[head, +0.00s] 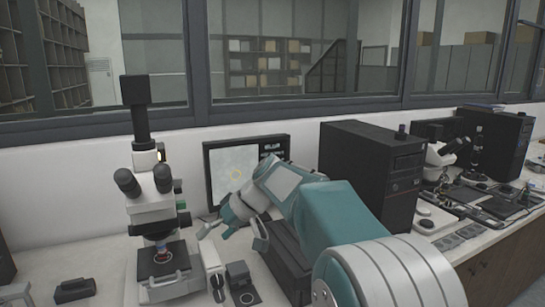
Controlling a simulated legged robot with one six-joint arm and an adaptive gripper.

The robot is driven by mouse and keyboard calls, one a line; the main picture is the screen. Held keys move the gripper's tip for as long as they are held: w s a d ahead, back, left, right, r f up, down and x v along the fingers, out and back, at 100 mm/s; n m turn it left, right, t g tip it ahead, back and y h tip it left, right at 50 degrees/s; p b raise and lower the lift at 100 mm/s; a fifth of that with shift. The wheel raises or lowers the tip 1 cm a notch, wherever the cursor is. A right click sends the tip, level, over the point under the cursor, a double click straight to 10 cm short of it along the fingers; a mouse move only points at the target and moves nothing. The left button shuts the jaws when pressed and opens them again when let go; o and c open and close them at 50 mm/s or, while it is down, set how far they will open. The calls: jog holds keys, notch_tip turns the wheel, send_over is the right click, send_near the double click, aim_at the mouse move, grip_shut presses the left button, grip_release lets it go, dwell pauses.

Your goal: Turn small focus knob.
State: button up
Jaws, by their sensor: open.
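A white microscope (150,205) with black eyepieces stands on the bench at the left, with a dark camera tube on top. A dark focus knob (184,219) shows on the right side of its body; I cannot tell its small part from its large part at this size. A sample sits on the dark stage (163,262). My gripper (214,231) is open and looks empty, to the right of the microscope and pointing toward it. A small gap shows between gripper and knob. The microscope's left-side knobs are mostly hidden.
A monitor (222,170) stands behind my gripper. Small control boxes (240,281) stand on the bench below it. A black computer tower (365,160) and a second microscope (440,155) are to the right. A small black object (75,290) lies at the left front.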

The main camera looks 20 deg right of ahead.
jog(key=shift+c, duration=0.9)
jog(key=shift+s, duration=0.1)
